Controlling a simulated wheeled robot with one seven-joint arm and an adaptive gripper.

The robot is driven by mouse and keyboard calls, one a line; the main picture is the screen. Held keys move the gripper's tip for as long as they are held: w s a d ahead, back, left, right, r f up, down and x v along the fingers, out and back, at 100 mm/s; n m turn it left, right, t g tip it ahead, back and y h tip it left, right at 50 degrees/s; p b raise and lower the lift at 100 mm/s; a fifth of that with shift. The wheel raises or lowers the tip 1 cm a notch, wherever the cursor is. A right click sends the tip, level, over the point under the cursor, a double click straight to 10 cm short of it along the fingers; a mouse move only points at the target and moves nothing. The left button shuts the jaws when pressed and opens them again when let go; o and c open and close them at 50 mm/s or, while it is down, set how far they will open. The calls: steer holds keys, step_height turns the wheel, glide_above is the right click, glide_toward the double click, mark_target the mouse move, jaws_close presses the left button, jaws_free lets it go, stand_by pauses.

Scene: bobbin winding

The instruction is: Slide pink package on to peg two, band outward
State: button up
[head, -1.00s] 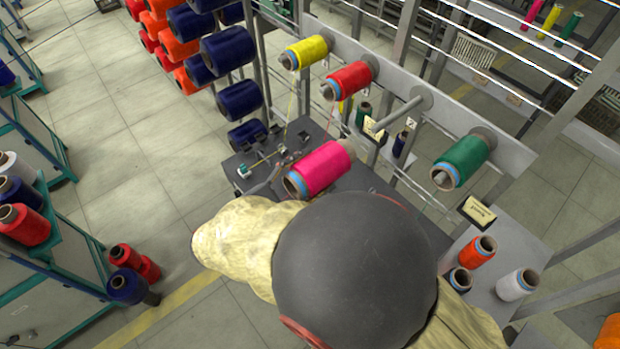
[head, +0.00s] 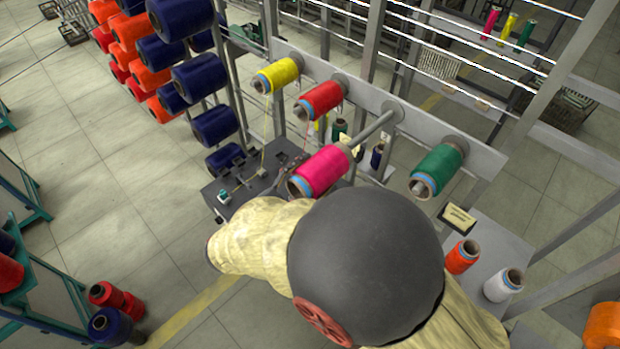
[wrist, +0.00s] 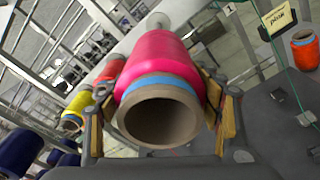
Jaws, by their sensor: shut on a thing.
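The pink package (head: 323,171) is held in the air, its blue band and open tube end facing me and away from the rack. My gripper (wrist: 158,90) is shut on the pink package (wrist: 158,55), with a padded finger on each side of it in the wrist view. The bare grey peg (head: 374,128) between the red and green packages runs from the rail toward the package's far end. In the head view its near tip meets or overlaps that end. I cannot tell whether the tip is inside the tube. My arm hides most of the gripper in the head view.
Yellow (head: 277,75), red (head: 319,103) and green (head: 438,170) packages sit on the neighbouring pegs, red and green closest. A dark table (head: 213,190) with small fittings lies below. Orange (head: 462,256) and white (head: 503,284) packages stand at the right near a small sign (head: 457,217).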

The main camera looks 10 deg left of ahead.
mark_target(367, 134)
steer(key=shift+r+b+x, duration=0.1)
steer(key=shift+b+x, duration=0.05)
steer(key=shift+x, duration=1.2)
steer(key=shift+r+b+x, duration=0.15)
steer(key=shift+x, duration=1.2)
steer(key=shift+d, duration=0.2)
steer(key=shift+r+b+x, duration=0.15)
steer(key=shift+b+x, duration=0.15)
steer(key=shift+x, duration=1.15)
steer(key=shift+r+b+x, duration=0.1)
steer(key=shift+b+x, duration=0.2)
steer(key=shift+x, duration=1.2)
steer(key=shift+s+d, duration=0.1)
steer(key=shift+s, duration=0.05)
steer(key=shift+r+b+x, duration=0.15)
steer(key=shift+b+x, duration=0.3)
steer(key=shift+x, duration=1.1)
steer(key=shift+r+b+x, duration=0.1)
steer(key=shift+b+x, duration=0.35)
steer(key=shift+x, duration=1.05)
steer(key=shift+s+d, duration=0.1)
steer(key=shift+d, duration=0.1)
steer(key=shift+b+x, duration=0.7)
steer(key=shift+x, duration=1.05)
steer(key=shift+d+r, duration=0.1)
steer(key=shift+r, duration=0.1)
